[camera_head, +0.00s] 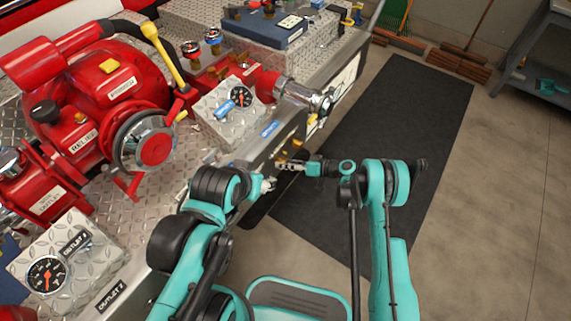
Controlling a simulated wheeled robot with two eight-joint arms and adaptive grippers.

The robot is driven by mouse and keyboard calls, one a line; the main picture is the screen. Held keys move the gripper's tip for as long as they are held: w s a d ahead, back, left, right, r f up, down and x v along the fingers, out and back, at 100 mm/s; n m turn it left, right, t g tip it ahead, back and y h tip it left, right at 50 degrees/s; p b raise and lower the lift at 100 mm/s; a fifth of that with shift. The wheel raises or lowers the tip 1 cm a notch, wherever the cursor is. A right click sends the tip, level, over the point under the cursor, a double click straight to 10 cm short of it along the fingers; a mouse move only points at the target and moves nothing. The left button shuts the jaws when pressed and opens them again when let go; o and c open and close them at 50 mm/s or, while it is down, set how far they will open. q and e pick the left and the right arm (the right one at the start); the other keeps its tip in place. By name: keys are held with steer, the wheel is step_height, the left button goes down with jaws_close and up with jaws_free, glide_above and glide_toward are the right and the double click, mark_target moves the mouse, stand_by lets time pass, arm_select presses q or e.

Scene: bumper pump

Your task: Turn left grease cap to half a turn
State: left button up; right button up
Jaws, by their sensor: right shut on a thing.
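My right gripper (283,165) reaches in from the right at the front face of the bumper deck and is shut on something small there. Small brass-coloured parts (295,143) show just above its fingers. They may be the grease caps, but they are too small and too covered to tell which one is the left cap or how far it is turned. My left gripper (268,184) is just below and left of the right one, close to the deck's front face. It is mostly hidden behind its own wrist, and its fingers are too small to read.
A red pump (110,85) with a yellow-handled lever stands on the diamond-plate deck. A gauge panel (238,99) and a silver outlet fitting (305,97) sit above my grippers. A black mat (410,125) covers the floor at right. A grey shelf (540,60) stands far right.

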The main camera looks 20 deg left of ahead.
steer(key=shift+m, duration=0.4)
stand_by(0.3)
steer(key=o, duration=1.1)
steer(key=shift+a, duration=0.1)
steer(key=shift+o, duration=0.2)
steer(key=w+v, duration=0.1)
steer(key=v, duration=1.1)
steer(key=shift+s+f, duration=0.2)
steer(key=shift+s, duration=0.1)
steer(key=shift+r, duration=0.1)
